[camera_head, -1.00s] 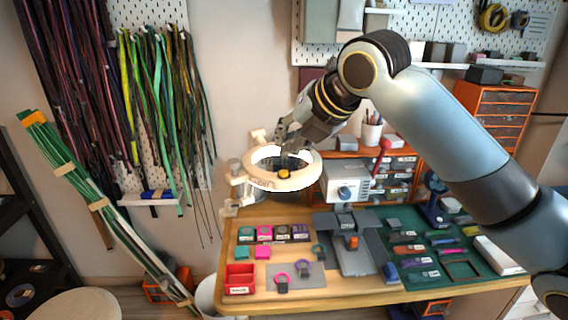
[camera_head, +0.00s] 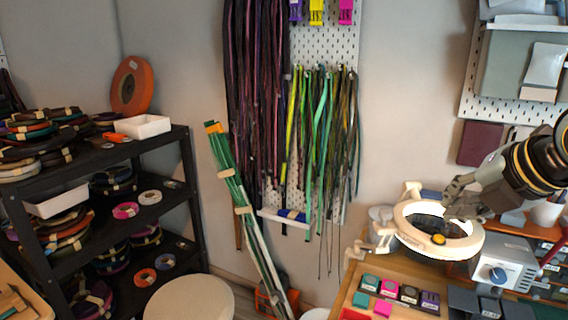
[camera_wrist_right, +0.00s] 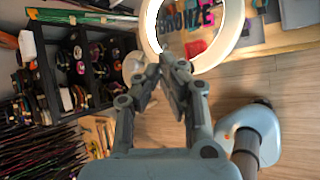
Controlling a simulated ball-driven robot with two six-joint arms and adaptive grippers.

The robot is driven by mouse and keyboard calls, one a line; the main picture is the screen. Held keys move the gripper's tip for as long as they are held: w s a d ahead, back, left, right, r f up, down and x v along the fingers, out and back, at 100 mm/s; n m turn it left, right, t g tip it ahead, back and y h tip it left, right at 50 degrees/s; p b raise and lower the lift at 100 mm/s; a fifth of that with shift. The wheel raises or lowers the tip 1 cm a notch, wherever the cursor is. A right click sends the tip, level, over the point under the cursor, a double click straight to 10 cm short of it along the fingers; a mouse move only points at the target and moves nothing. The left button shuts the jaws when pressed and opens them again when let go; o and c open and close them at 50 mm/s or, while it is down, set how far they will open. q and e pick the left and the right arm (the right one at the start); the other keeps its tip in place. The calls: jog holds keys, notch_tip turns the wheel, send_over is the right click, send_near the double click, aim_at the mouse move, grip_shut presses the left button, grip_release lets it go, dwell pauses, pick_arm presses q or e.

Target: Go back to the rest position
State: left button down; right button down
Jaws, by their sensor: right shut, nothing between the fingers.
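My right gripper (camera_head: 450,200) shows at the right side of the head view, with its arm coming in from the right edge. It appears just above the white ring lamp (camera_head: 410,240), and I cannot tell how close it is. In the right wrist view, the fingers of the right gripper (camera_wrist_right: 174,62) come together at the tips with nothing between them. The ring lamp (camera_wrist_right: 228,48) shows just beyond the tips, with "BRONZE" lettering seen through it. My left gripper is in neither view.
The wooden workbench (camera_head: 400,270) carries small coloured blocks and a grey box with a dial (camera_head: 495,272). A black shelf (camera_head: 95,160) with cord coils stands at the left. Cords hang on the pegboard (camera_head: 325,45). A round stool top (camera_head: 190,298) is at the bottom.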

jog(key=s+a+f+m+g, duration=0.1)
jog(key=s+f+m+g, duration=0.1)
jog(key=s+f+m, duration=0.45)
jog(key=s+a+f+m+g+h, duration=0.1)
jog(key=s+f+m, duration=0.2)
jog(key=s+m, duration=0.7)
jog(key=s+a+f+m+g, duration=0.2)
jog(key=s+f+m, duration=0.3)
jog(key=s+m, duration=0.4)
notch_tip(320, 180, down, 37)
jog(key=d+g+b, duration=0.1)
jog(key=d+b, duration=0.2)
jog(key=b, duration=1)
jog(key=s+f+b, duration=0.3)
jog(key=s+f, duration=0.3)
jog(key=f, duration=0.3)
jog(key=s+f+g+b, duration=0.1)
jog(key=s+f+b, duration=0.3)
jog(key=s+f, duration=0.3)
jog(key=s+f+b, duration=0.4)
jog(key=s+f, duration=0.3)
jog(key=f, duration=0.6)
jog(key=shift+d+f+g, duration=0.25)
jog(key=shift+d+g, duration=0.15)
jog(key=shift+d, duration=0.05)
